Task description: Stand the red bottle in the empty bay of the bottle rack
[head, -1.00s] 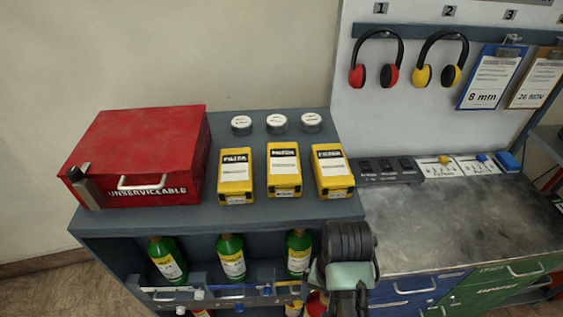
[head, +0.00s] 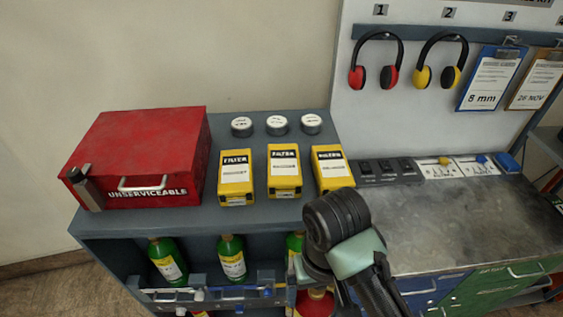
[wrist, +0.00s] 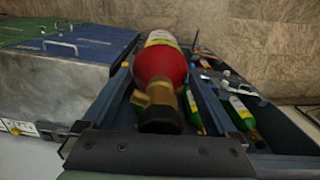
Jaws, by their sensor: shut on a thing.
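The red bottle (wrist: 160,66), with a brass neck and dark valve end, fills the middle of the wrist view. In the head view its red part (head: 316,303) shows below my wrist. My gripper (wrist: 158,152) is shut on it near the valve end; the fingertips are largely hidden. The bottle rack (head: 260,279), with a front rail, is under the grey-blue shelf top. Green bottles stand in it at left (head: 167,260) and middle (head: 231,257); a third (head: 294,244) is partly hidden by my arm. I cannot make out the empty bay.
A red box (head: 140,155), yellow filter boxes (head: 284,172) and white-topped round tins (head: 277,124) stand on the shelf top. A workbench (head: 450,220) with drawers is at right. Rack walls (wrist: 210,115) rise close beside the bottle.

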